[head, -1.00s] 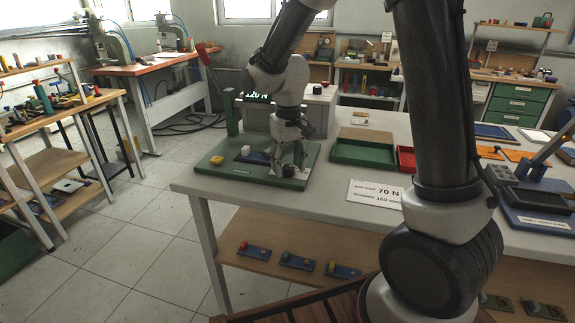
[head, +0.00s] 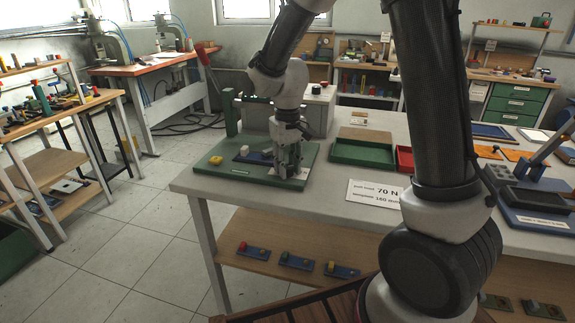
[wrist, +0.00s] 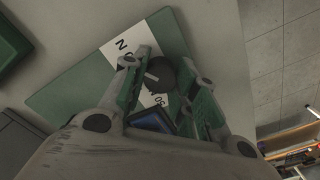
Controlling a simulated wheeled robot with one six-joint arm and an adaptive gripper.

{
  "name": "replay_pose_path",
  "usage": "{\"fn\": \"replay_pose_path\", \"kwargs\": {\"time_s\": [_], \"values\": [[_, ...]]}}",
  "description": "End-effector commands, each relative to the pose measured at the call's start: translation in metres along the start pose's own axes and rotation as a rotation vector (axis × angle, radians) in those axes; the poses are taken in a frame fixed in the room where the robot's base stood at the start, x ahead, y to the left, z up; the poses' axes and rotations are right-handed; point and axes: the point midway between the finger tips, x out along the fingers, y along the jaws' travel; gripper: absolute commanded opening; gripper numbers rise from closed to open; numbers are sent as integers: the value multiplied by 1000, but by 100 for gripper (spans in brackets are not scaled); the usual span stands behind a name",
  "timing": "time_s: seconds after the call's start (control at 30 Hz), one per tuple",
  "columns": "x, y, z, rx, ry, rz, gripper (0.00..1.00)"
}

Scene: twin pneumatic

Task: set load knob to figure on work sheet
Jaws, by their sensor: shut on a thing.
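The load knob (wrist: 161,74) is a dark round knob with a pale pointer line, in the wrist view. It sits on a white scale strip (wrist: 124,45) with printed N figures, partly hidden by my fingers. My gripper (wrist: 166,66) is shut on the knob, with a green-padded finger on each side. In the head view my gripper (head: 287,172) points down at the right end of the green base plate (head: 228,170), hiding the knob. The work sheet (head: 375,194) is a white card on the bench front, reading 70 N on its top line.
A yellow button (head: 215,160) and a white block stand on the plate's left. A green tray (head: 362,153) and a red bin (head: 404,159) lie to the right on the bench. A grey box (head: 320,105) stands behind my wrist. Bare bench top lies around the work sheet.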

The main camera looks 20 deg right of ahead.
Motion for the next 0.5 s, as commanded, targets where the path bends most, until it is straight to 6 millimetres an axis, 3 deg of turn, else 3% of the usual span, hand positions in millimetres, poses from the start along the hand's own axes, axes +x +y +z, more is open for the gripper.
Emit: {"fn": "replay_pose_path", "kwargs": {"time_s": [0.5], "values": [[0,0,0,-412,0,0,5]]}}
